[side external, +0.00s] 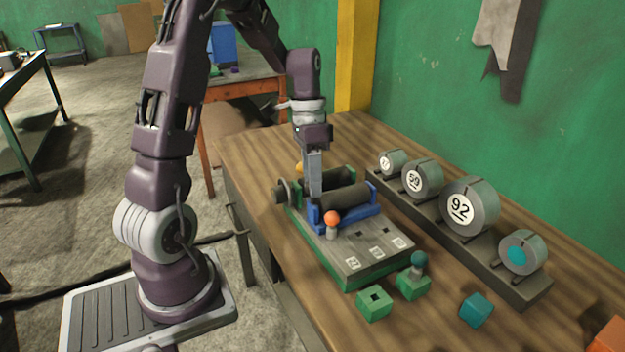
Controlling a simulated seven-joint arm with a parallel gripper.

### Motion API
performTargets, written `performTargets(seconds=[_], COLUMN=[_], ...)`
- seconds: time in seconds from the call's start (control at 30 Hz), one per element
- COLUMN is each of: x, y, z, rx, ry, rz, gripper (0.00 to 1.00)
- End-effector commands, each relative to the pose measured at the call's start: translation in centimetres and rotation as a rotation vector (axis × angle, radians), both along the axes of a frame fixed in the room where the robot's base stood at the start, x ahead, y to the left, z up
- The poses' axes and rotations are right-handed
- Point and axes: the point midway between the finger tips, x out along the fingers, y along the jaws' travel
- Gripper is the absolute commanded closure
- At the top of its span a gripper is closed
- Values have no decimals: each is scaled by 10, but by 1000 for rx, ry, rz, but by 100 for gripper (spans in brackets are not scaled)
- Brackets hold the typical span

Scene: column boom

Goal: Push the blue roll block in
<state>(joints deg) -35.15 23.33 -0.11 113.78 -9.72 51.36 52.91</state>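The blue roll block (357,221) sits on the grey-topped, green-sided base (365,262) on the wooden table. A dark roller (345,196) lies along its far side. A peg with an orange ball (332,218) stands at its near left end. My gripper (315,196) points straight down at the left end of the blue block, beside the roller. Its grey fingers overlap in this view as one slab, so any gap between them is hidden. I cannot tell whether the fingertips touch the block.
A rack (520,289) holding several grey cylinders, one marked 92, stands to the right. A green block with a square hole (375,304), a green block with a teal ball (413,285) and a teal cube (476,309) lie in front. Table left of the base is narrow.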

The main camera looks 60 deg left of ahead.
Motion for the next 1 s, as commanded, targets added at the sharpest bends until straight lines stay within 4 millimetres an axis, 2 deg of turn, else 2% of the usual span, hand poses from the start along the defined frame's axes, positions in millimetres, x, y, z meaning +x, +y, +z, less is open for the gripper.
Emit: performTargets(seconds=[0.03, 0.1, 1.0], x=[0, 0, 0], y=[0, 0, 0], z=[0, 0, 1], rx=[1, 1, 1], ry=[0, 0, -2], rz=[0, 0, 0], gripper=[90, 100, 100])
